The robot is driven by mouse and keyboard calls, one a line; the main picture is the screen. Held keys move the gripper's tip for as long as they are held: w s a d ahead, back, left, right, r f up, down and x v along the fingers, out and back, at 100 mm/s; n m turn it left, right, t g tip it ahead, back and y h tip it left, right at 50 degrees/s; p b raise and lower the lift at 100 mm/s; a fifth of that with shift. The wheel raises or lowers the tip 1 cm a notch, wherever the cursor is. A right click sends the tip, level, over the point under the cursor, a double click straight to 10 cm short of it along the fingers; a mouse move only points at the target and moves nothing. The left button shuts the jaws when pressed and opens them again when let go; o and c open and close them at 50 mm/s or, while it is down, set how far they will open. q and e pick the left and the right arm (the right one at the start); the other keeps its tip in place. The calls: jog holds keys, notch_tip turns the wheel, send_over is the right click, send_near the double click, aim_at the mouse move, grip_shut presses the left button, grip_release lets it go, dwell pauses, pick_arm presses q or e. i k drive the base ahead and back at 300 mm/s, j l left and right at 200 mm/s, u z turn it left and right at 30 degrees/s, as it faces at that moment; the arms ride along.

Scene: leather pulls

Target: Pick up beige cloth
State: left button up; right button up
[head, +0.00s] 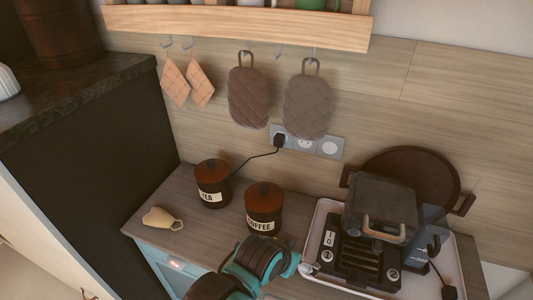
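I cannot tell for certain which item is the beige cloth. A greyish-beige quilted pad (307,107) hangs by its loop from a wall hook, to the right of a darker brown quilted pad (248,97). Two small orange-tan checked cloths (187,82) hang on hooks further left. A small pale beige object (160,219) lies on the counter at the left; it has a handle-like loop and looks more like a jug than cloth.
A tea tin (212,186) and a coffee tin (264,212) stand on the counter (185,247). A tray (322,216) with an appliance (365,255) fills the right. A wooden shelf (240,22) juts out above the hooks.

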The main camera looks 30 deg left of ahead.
aim_at(158, 218)
jog(key=k+u, duration=0.25)
jog(key=k, duration=0.2)
jog(key=u, duration=1.7)
